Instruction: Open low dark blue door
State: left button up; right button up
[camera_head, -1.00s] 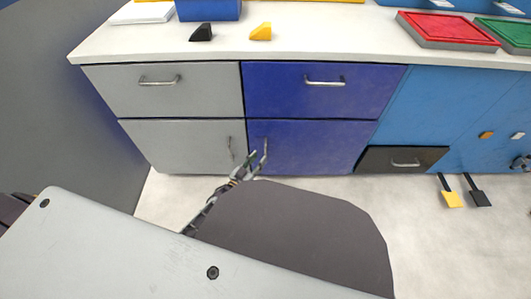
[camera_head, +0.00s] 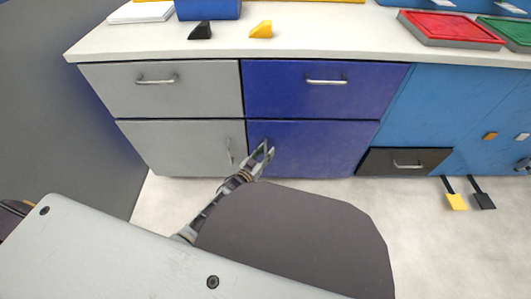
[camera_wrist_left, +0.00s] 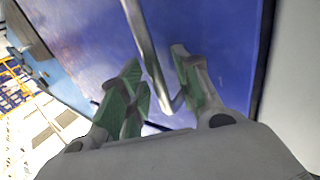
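The low dark blue door (camera_head: 320,148) is shut, below a dark blue drawer (camera_head: 318,100). Its vertical metal handle (camera_wrist_left: 146,45) shows clearly in the left wrist view. My left gripper (camera_head: 264,149) is at the door's left edge, at the handle. In the left wrist view its green-padded fingers (camera_wrist_left: 160,85) are apart, with the handle's lower end between them. I see a gap between the handle and the right finger. In the head view the gripper covers much of the handle. My right gripper is not in view.
A grey door (camera_head: 180,147) with its own vertical handle is just left of the blue door. A black low drawer (camera_head: 402,161) and yellow and black pedals (camera_head: 456,201) are to the right. The white countertop (camera_head: 320,43) is above.

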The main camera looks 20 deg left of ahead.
pick_arm(q)
jog(key=shift+c, duration=0.5)
grip_shut()
jog(key=shift+s, duration=0.2)
